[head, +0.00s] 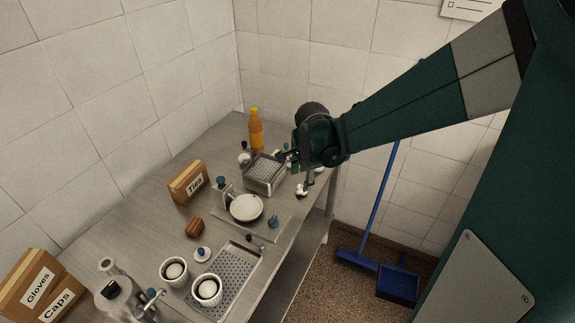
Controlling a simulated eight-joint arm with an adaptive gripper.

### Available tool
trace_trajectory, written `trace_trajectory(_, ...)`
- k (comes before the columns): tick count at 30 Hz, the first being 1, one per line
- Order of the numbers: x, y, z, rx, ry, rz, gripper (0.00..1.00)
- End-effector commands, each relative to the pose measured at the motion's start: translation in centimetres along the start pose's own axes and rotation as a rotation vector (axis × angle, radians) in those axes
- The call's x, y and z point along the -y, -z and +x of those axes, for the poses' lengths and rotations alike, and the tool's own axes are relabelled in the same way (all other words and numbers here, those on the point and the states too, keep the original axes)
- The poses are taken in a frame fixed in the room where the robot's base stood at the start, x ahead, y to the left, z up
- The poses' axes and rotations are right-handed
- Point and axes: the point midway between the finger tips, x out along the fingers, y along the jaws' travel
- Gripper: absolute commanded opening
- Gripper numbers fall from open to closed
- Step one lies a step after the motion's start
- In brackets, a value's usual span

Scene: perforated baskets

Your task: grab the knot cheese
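A small white lump (301,191), which may be the knot cheese, lies near the right edge of the steel table in the head view. A second white piece (319,169) shows just behind it; its shape is too small to make out. My gripper (300,170) is over the far right part of the table, above and close to these white pieces. Its fingers are small, dark and partly covered by its own body, so I cannot tell how far apart they are or whether they touch anything.
A perforated steel tray (265,171) stands left of my gripper, with an orange bottle (256,130) behind. A white bowl (246,207), a "Ties" box (188,182) and two white baskets (207,290) stand nearer. A blue broom (377,205) and dustpan (398,284) are beside the table.

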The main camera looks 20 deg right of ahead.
Motion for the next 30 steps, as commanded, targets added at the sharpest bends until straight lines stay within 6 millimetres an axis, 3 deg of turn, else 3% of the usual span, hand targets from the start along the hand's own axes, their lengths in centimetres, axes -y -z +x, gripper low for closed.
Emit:
trace_trajectory(15,2.5,1.6,4.2,-0.017,-0.072,0.322,0.39)
trace_trajectory(30,2.6,1.6,4.8,-0.020,-0.078,0.354,0.39)
